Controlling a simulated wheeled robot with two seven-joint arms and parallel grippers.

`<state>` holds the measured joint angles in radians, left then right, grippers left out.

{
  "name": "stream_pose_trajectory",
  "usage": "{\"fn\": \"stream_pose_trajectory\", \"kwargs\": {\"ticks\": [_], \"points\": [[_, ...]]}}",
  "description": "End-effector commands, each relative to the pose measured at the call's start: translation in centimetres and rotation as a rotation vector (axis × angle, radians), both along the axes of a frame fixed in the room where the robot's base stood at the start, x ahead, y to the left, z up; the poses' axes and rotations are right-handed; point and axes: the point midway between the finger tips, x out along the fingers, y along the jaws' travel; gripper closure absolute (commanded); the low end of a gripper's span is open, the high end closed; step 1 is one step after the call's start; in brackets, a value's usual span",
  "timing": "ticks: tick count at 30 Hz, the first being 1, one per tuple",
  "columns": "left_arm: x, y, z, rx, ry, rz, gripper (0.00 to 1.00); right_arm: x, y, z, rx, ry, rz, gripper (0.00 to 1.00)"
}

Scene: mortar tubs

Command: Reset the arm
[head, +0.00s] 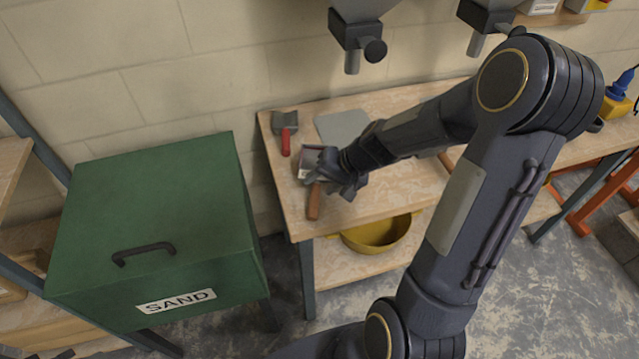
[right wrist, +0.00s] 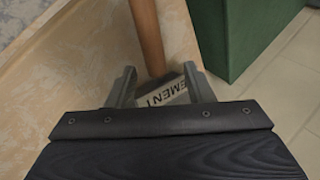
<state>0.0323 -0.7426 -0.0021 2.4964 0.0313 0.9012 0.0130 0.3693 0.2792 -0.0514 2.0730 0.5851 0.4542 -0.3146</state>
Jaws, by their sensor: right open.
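My right gripper (head: 322,178) is low over the left part of the wooden bench, its arm reaching across from the right. It also shows in the right wrist view (right wrist: 158,85), with its two fingers apart. Between and beyond the fingers are a brown wooden handle (right wrist: 148,35) and a white label reading CEMENT (right wrist: 163,93). In the head view the handle (head: 313,203) points toward the bench's front edge, and the gripper partly hides the tool. I cannot tell whether the fingers touch it. My left gripper is not in view.
A red-handled tool (head: 285,128) and a grey plate (head: 342,126) lie on the bench (head: 395,198). A green SAND bin (head: 160,215) stands to the left. A yellow tub (head: 378,236) sits on the lower shelf. Grey hopper spouts (head: 357,42) hang above the bench.

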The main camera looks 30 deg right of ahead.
Motion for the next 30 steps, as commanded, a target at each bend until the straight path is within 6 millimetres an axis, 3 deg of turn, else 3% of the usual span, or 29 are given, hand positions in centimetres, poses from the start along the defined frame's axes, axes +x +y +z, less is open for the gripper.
{"fn": "stream_pose_trajectory", "kwargs": {"ticks": [3, 9, 19, 23, 26, 30], "points": [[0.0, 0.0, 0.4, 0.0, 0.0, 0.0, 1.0, -0.9, -0.9, 2.1, -0.003, -0.007, -0.002, 0.53], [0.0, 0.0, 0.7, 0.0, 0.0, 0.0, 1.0, -2.2, -1.9, 4.4, -0.001, -0.004, -0.001, 0.53], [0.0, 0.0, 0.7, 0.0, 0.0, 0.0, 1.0, -2.8, -2.1, 5.3, -0.001, -0.004, 0.004, 0.53], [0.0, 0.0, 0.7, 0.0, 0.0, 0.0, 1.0, -4.1, -0.5, 7.4, -0.017, -0.034, 0.054, 0.53], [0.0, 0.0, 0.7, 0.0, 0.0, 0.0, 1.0, -6.8, 1.8, 10.2, -0.049, -0.077, 0.136, 0.53], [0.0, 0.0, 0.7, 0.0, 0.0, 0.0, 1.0, -12.2, 5.1, 13.0, -0.121, -0.133, 0.266, 0.53]]}}
